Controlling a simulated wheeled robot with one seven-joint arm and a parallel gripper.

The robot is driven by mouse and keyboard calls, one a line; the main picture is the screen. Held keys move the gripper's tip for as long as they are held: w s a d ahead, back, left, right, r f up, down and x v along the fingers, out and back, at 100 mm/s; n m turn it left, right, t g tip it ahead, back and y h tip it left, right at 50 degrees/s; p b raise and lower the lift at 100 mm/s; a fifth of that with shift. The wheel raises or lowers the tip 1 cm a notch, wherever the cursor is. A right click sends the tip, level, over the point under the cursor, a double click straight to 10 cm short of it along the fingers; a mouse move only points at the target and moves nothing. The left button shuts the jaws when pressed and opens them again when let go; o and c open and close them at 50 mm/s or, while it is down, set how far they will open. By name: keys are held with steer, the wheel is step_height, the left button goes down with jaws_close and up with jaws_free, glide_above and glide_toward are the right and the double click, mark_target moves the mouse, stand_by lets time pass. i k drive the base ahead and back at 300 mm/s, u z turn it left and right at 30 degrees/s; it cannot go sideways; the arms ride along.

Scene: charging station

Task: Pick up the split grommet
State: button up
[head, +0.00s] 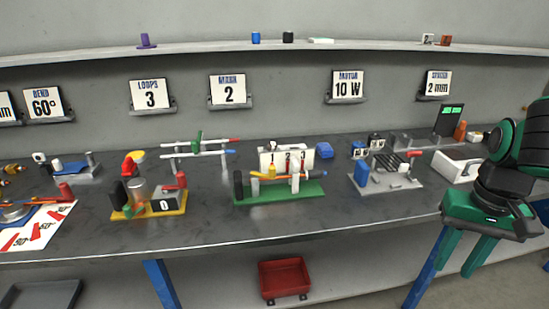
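I cannot pick out the split grommet with certainty at this size. A small purple flanged piece (147,41) stands on the upper wall shelf at the left. A small green piece (197,139) sits on a rack of two rods with red and blue ends, at the back of the bench. My gripper (457,264) is at the right, in front of the bench's front edge. Its two green fingers point down and stand apart, with nothing visible between them. It is far from both pieces.
The dark workbench (330,215) carries a yellow-based fixture (150,211), a green-based fixture (270,198) and a grey-plate fixture (400,184). A white box (457,168) stands near my arm. A red bin (284,277) is below. The bench's front strip is mostly clear.

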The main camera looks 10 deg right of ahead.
mark_target(272, 145)
steer(key=u, duration=0.35)
steer(key=i, duration=1.1)
steer(key=z, duration=0.35)
